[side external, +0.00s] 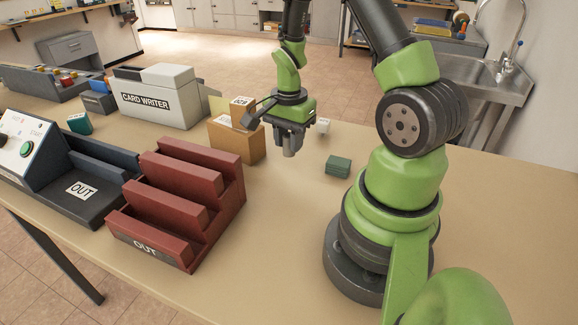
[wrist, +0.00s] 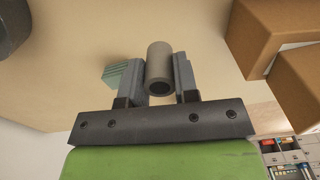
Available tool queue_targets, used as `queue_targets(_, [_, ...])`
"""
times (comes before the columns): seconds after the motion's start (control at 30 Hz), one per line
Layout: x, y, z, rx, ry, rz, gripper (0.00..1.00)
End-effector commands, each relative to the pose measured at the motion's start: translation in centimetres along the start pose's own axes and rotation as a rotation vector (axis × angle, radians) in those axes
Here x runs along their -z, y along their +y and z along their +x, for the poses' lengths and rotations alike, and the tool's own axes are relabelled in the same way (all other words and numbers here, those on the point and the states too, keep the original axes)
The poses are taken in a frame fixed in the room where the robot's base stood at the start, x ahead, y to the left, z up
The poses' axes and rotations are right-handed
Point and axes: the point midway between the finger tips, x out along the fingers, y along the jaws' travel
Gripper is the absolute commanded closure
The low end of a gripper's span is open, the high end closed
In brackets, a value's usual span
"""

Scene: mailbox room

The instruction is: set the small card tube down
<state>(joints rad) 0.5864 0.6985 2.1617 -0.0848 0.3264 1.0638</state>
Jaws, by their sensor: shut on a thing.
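The small card tube (wrist: 160,62) is a grey-brown hollow cylinder between the two jaws of my gripper (wrist: 160,80) in the wrist view. Its open dark end faces the wrist camera. In the side external view my gripper (side external: 289,148) points down above the table (side external: 290,215), to the right of the tan box. The tube is hard to make out there between the fingers. I cannot tell exactly how far its lower end is from the table top.
A tan box (side external: 232,142) with a labelled top stands close left of my gripper. A small green block (side external: 338,166) and a small white item (side external: 323,126) lie to the right. A red stepped OUT rack (side external: 185,200) is front left. The table's front middle is clear.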

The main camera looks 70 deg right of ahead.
Motion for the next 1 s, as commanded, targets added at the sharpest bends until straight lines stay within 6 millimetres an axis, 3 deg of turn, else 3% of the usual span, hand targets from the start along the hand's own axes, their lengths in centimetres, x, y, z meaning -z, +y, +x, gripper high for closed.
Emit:
queue_targets(0.5, [0.0, 0.0, 6.0, -0.001, 0.0, 0.0, 0.94])
queue_targets(0.9, [0.0, 0.0, 6.5, 0.001, 0.001, 0.0, 0.94])
queue_targets(0.93, [0.0, 0.0, 6.5, 0.002, 0.001, 0.0, 0.7])
queue_targets(1.0, [0.0, -0.1, 6.5, 0.002, 0.001, 0.0, 0.53])
